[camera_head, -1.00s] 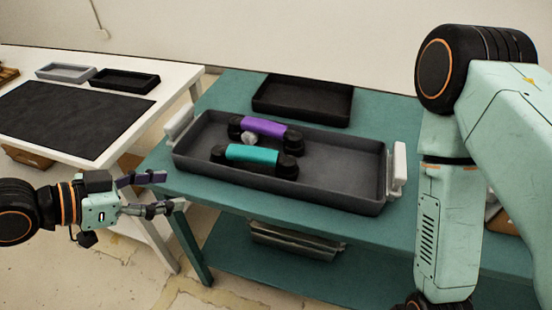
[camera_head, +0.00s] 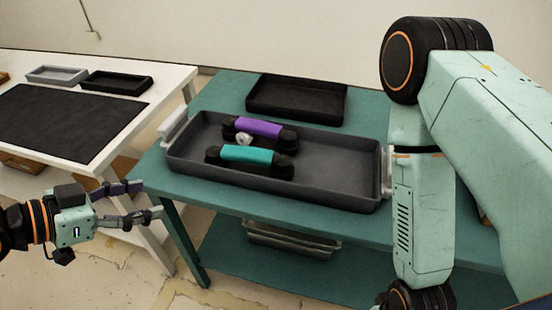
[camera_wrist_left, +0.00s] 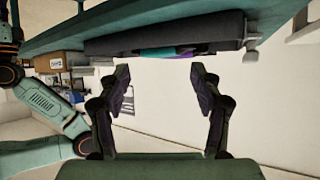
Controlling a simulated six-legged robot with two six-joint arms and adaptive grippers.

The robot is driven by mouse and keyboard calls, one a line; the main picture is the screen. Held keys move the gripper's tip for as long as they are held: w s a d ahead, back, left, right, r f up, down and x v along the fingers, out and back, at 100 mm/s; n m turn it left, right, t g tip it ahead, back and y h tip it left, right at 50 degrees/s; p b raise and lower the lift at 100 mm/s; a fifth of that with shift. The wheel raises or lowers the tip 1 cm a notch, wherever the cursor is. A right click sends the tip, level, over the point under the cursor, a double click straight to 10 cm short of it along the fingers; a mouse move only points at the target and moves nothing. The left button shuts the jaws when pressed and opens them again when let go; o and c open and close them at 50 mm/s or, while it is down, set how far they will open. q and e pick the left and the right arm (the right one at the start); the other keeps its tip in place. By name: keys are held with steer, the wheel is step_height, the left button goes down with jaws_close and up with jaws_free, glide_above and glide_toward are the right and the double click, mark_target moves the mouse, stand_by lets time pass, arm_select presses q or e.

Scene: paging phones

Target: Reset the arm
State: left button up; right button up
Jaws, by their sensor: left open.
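My left gripper (camera_head: 148,202) is at the left of the head view, open and empty, in front of the gap between the white table and the teal table. It touches nothing that I can see. In the left wrist view its two fingers (camera_wrist_left: 162,80) stand apart with only the wall and tray behind them. My right arm (camera_head: 422,210) hangs over the right side of the teal table; its gripper is out of frame.
A dark grey tray (camera_head: 335,180) on the teal table (camera_head: 210,95) holds a purple handset (camera_head: 259,127) and a teal handset (camera_head: 246,154). An empty black tray (camera_head: 297,99) lies behind. The white table (camera_head: 150,105) bears a black mat (camera_head: 60,118) and two small trays.

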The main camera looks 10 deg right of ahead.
arm_select(q)
steer(key=s+a+f+n+g+y, duration=0.1)
steer(key=s+a+f+n+y, duration=0.1)
steer(key=s+f+n+y, duration=0.35)
steer(key=s+a+f+n+g+y, duration=0.1)
steer(key=s+a+f+n+y, duration=0.1)
steer(key=f+n, duration=0.6)
steer(key=s+f+m+g+y, duration=0.1)
steer(key=s+f, duration=0.3)
steer(key=s, duration=0.4)
steer(key=s+f+m+g+y, duration=0.1)
steer(key=s+f+g, duration=0.3)
steer(key=s, duration=0.4)
steer(key=shift+a+f, duration=0.45)
steer(key=shift+f, duration=0.25)
